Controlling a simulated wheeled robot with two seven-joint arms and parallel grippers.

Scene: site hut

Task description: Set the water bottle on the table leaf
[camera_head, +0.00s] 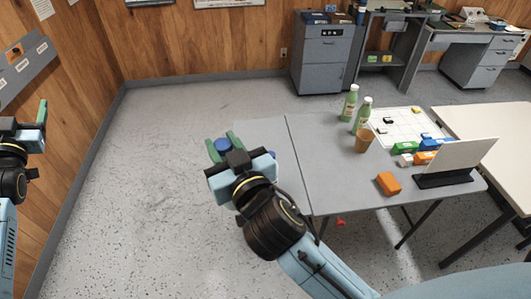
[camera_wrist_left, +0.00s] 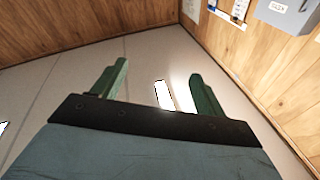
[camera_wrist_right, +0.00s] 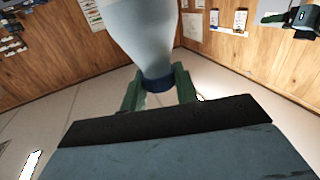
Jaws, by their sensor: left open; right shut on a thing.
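The water bottle has a blue cap (camera_head: 222,144) and a pale, see-through body (camera_wrist_right: 145,30). My right gripper (camera_head: 223,148) is shut on the bottle at its cap end. The head view shows only the cap between the fingers; the body is hidden there. The grey table leaf (camera_head: 262,127) is the left part of the table, beyond a seam. The gripper appears at the leaf's left side in the picture; whether the bottle touches anything cannot be told. My left gripper (camera_head: 41,118) is open and empty at the far left, also seen in its wrist view (camera_wrist_left: 155,90).
The main table top (camera_head: 340,185) holds two green bottles (camera_head: 349,103), a brown cup (camera_head: 364,140), an orange block (camera_head: 388,183), several coloured blocks and a propped white panel (camera_head: 453,160). A red part (camera_head: 341,222) shows below its front edge. The visible leaf is bare.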

